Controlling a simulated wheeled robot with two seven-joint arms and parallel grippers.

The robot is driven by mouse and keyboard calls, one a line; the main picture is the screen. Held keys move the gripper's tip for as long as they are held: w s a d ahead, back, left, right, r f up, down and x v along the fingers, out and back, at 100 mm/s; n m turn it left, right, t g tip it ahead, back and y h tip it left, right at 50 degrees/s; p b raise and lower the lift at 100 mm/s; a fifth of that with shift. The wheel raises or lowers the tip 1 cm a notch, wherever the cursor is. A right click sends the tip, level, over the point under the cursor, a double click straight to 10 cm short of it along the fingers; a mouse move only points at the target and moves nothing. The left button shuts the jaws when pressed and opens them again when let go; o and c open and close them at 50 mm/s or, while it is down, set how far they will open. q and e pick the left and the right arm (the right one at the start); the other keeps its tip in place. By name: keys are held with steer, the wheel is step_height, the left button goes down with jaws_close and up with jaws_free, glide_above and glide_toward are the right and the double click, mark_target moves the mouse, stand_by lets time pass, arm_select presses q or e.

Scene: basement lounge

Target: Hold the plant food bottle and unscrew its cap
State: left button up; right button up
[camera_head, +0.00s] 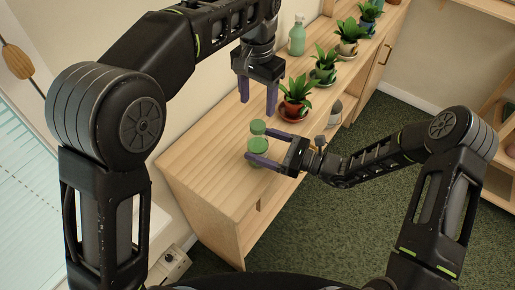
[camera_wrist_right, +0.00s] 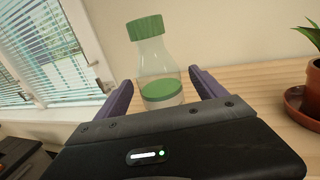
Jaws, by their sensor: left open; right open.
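In the right wrist view, the bottle shows between the fingers with gaps at both sides. My left gripper (camera_head: 257,104) is open and empty, pointing down above and behind the bottle. The cap is on the bottle.
The wooden cabinet (camera_head: 205,170) has bare top at its near left. A potted plant (camera_head: 294,107) on a saucer stands just right of my left gripper. More potted plants (camera_head: 323,73) and a green spray bottle (camera_head: 297,38) stand farther back. A wall runs behind.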

steer(key=shift+w+a, duration=0.25)
steer(key=shift+a, duration=0.4)
steer(key=shift+c, duration=0.6)
jaws_close()
